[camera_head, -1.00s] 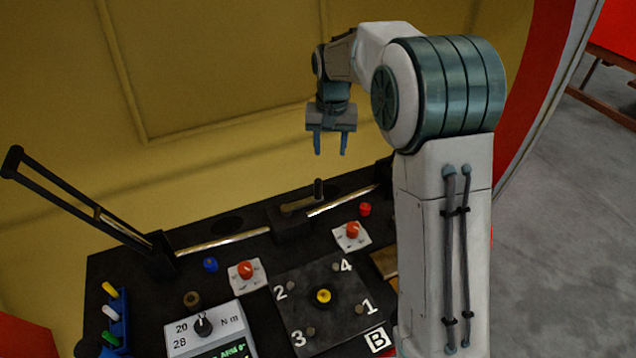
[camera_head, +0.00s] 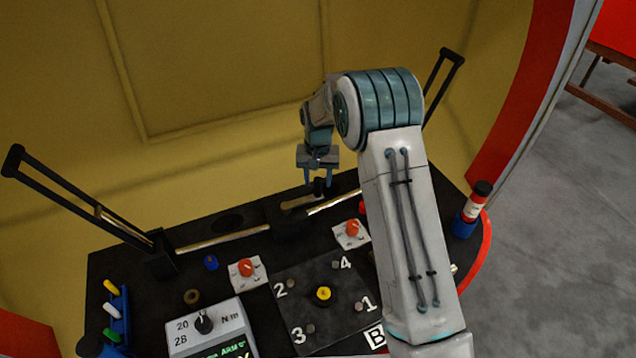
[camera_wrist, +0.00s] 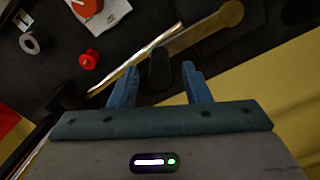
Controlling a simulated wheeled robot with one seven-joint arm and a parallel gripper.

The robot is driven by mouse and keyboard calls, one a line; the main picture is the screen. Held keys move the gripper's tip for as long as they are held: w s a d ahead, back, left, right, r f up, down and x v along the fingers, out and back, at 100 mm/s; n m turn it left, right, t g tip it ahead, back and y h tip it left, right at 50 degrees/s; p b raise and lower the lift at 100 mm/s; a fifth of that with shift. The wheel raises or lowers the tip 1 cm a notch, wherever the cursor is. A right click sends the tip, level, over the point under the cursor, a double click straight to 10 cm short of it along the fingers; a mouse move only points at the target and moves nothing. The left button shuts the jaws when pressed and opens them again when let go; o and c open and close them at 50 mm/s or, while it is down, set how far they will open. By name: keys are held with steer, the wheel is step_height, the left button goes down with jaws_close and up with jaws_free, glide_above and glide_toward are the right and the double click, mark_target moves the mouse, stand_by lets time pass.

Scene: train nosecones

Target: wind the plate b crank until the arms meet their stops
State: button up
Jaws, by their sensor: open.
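The crank (camera_head: 298,202) sits at the back middle of the black bench, with a flat brass-coloured arm and an upright dark handle. In the wrist view the dark crank handle (camera_wrist: 161,70) stands between my gripper's (camera_wrist: 159,80) two blue fingers, with a gap at each side. My gripper (camera_head: 318,180) is open above the crank and partly hides the handle in the head view. Plate B (camera_head: 343,292) is a dark square with a yellow centre and numbered corners. The left arm (camera_head: 70,200) and right arm (camera_head: 436,85) are black frames leaning outward.
Metal shafts (camera_head: 225,240) run from the crank housing to each side. Two red knobs on white plates (camera_head: 247,272) stand in front. A torque unit (camera_head: 205,326), coloured tools (camera_head: 112,312) and a red-labelled bottle (camera_head: 474,208) are on the bench. A yellow wall (camera_head: 210,70) rises behind.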

steer(key=shift+f, duration=1.2)
jaws_close()
steer(key=shift+d, duration=0.1)
